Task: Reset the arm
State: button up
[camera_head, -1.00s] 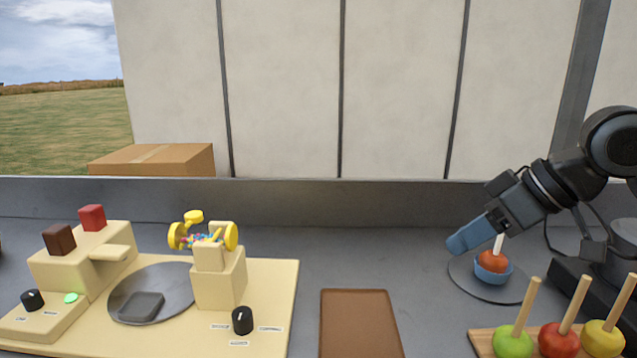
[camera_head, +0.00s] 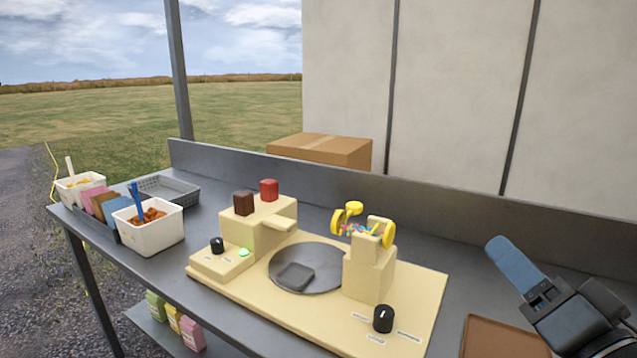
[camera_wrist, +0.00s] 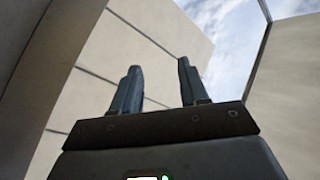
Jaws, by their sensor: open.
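My gripper (camera_head: 512,262) is at the right of the head view, raised above the counter near the brown mat. In the head view its fingers overlap and point up and to the left. In the wrist view my gripper (camera_wrist: 158,85) shows two blue-grey fingers standing apart with nothing between them. Behind them are only pale wall panels and sky. My arm runs out of the head view at the lower right.
A cream machine (camera_head: 416,300) with a grey disc and knobs stands on the metal counter (camera_head: 455,245). White tubs (camera_head: 160,238) and a grey basket (camera_head: 190,193) are at the left. A brown mat (camera_head: 495,340) lies by my arm. A cardboard box (camera_head: 345,152) is behind the counter.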

jog(key=s+a+f+m+g+h, duration=0.1)
jog(key=s+a+f+g+h, duration=0.1)
jog(key=s+f, duration=0.65)
jog(key=s+a+f+m+g+h, duration=0.1)
jog(key=s+a+f+h, duration=0.2)
jog(key=s+f, duration=0.55)
jog(key=s+d+f+n+g+y, duration=0.1)
jog(key=s+n, duration=0.7)
jog(key=s, duration=1)
jog(key=shift+s+d+g+y, duration=0.3)
jog(key=shift+d+g+y, duration=0.15)
jog(key=shift+d, duration=0.6)
